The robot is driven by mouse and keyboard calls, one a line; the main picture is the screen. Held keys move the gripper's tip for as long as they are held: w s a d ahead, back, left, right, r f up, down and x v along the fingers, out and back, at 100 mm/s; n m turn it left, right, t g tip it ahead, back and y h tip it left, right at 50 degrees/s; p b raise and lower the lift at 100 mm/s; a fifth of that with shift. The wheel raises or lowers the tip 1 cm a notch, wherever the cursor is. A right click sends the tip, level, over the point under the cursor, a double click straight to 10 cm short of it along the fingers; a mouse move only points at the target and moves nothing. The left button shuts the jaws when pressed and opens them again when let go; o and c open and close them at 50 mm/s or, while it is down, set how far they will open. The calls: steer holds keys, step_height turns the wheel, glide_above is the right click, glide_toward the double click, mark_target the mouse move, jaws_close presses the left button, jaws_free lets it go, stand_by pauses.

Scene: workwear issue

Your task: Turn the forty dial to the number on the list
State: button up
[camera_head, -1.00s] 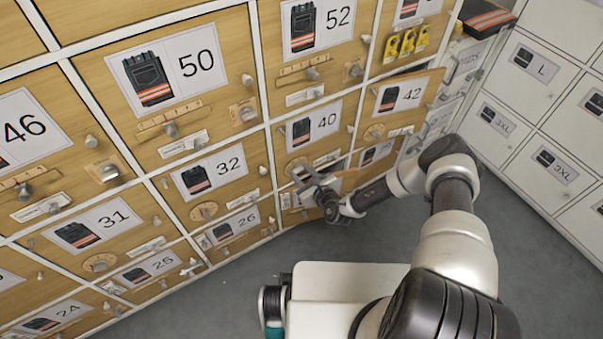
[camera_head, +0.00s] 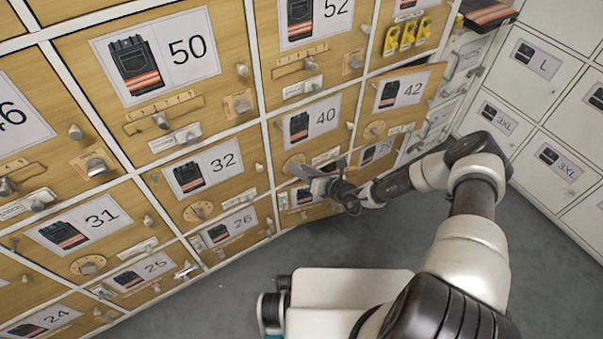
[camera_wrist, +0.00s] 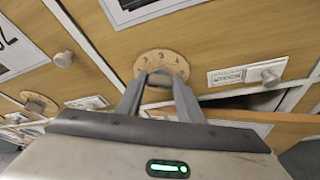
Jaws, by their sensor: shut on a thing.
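The forty dial is a round wooden disc (camera_head: 293,162) at the lower left of the drawer front labelled 40 (camera_head: 322,117). In the wrist view the dial plate (camera_wrist: 176,68) shows several numbers along its upper edge, among them 2, 3 and 4. My gripper (camera_head: 299,171) is at this dial. In the wrist view my gripper (camera_wrist: 158,80) has its two fingers closed in on the dial's middle, shut on its knob. The fingers hide the knob and the dial's lower part, so its setting cannot be read. No list can be made out.
The drawer labelled 42 (camera_head: 403,92) stands ajar to the right of 40. In the wrist view a stock slider plate (camera_wrist: 226,78) and a small knob (camera_wrist: 270,77) sit right of the dial. A similar dial (camera_head: 198,211) is on drawer 32. The grey floor (camera_head: 240,290) is clear.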

stand_by(0.4)
steer(key=o, duration=1.1)
steer(key=shift+c, duration=0.2)
steer(key=p+v, duration=0.4)
steer(key=v, duration=1.3)
steer(key=shift+d, duration=0.35)
steer(key=shift+s+f, duration=0.15)
